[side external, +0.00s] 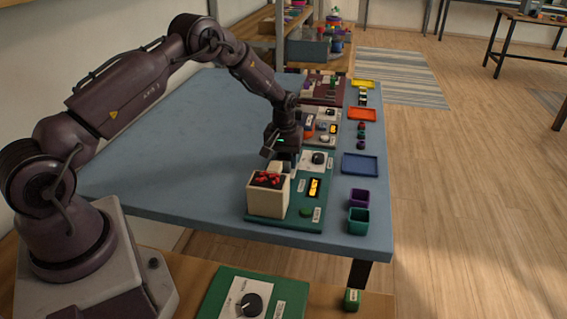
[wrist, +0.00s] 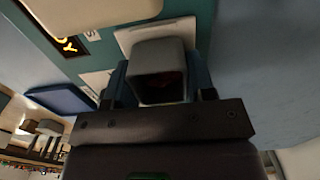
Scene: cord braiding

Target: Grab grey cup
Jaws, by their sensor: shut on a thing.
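The grey cup (wrist: 160,52) is in the middle of the wrist view, with its dark opening facing the camera. Something dim and reddish shows inside it, too dark to name. My gripper (wrist: 158,86) has one finger on each side of the cup and is shut on it. In the side external view my gripper (side external: 285,160) points down at the green panel, just behind a cream box. There the cup is mostly hidden, and I cannot tell whether it touches the panel.
The cream box (side external: 268,195) with red pieces stands close in front of my gripper on the green panel (side external: 295,223). The table's left is clear.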

